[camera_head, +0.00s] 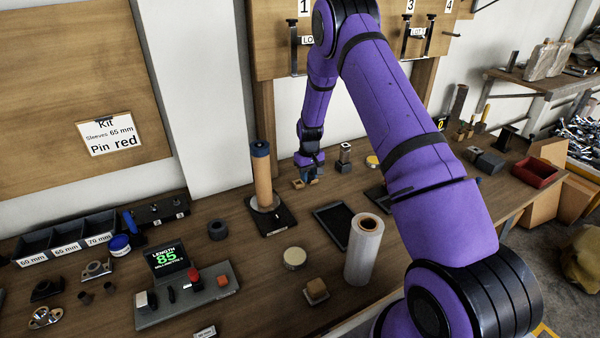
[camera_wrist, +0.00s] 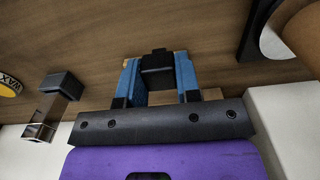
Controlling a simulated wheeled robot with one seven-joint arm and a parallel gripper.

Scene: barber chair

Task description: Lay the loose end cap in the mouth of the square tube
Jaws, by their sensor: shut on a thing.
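My gripper (camera_head: 308,176) is over the back of the bench, pointing down. In the wrist view its two blue fingers (camera_wrist: 157,82) are shut on a small dark block, which looks like the end cap (camera_wrist: 157,64). Tan pieces show around and under the fingers; I cannot tell whether the cap is clear of them. The square tube (camera_head: 345,150) stands upright in a dark base, a little right of my gripper in the head view. It is shiny metal and shows at the left of the wrist view (camera_wrist: 45,115), apart from my gripper. Its mouth is too small to see into.
A tall cardboard tube (camera_head: 262,178) on a dark stand is close left of my gripper. A dark tray (camera_head: 345,224) and a pale roll (camera_head: 364,255) are in front. The wall is close behind.

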